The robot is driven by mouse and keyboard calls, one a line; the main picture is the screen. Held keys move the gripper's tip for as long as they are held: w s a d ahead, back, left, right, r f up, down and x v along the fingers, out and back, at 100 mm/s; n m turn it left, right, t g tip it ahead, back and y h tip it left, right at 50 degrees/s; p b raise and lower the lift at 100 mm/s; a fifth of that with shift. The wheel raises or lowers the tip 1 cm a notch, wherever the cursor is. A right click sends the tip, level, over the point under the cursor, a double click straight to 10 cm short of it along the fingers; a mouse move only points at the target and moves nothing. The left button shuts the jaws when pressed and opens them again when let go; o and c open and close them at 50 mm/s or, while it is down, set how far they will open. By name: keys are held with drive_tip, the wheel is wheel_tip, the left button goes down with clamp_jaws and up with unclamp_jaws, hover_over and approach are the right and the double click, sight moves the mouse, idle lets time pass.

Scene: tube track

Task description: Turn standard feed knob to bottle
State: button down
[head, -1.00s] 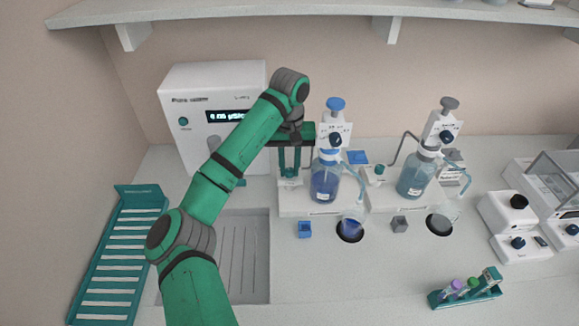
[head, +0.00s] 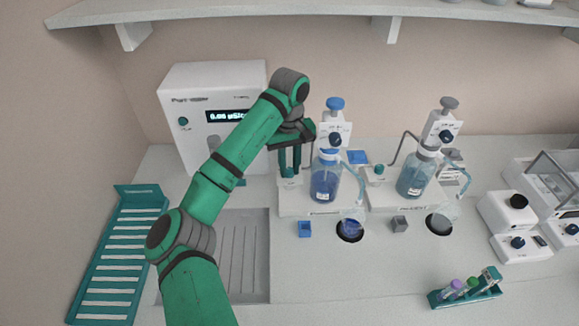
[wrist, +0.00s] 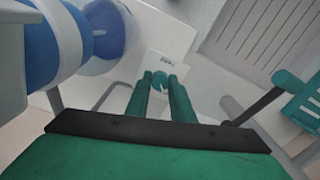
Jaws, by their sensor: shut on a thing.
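The left dispenser station has a bottle of blue liquid (head: 325,183) on a white base (head: 312,208). A small green feed knob (wrist: 160,82) sits on that base, left of the bottle. My gripper (head: 289,172) points down over the knob and is shut on it; the wrist view shows the knob between the two green fingertips (wrist: 160,86). A pale pointer mark shows on the knob, but the setting it points to is too small to read.
A second station with a grey-blue bottle (head: 415,178) and its own green knob (head: 379,169) stands to the right. A white instrument with a display (head: 185,100) is behind my arm. Beakers (head: 351,226) sit in front. A tube rack (head: 465,290) is at front right.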

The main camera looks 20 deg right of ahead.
sight(290, 170)
drive_tip(key=shift+d, duration=0.1)
drive_tip(key=c, duration=1.5)
unclamp_jaws()
drive_tip(key=shift+c, duration=0.2)
drive_tip(key=shift+r, duration=0.1)
wheel_tip(290, 170, up, 11)
drive_tip(key=shift+f, duration=0.2)
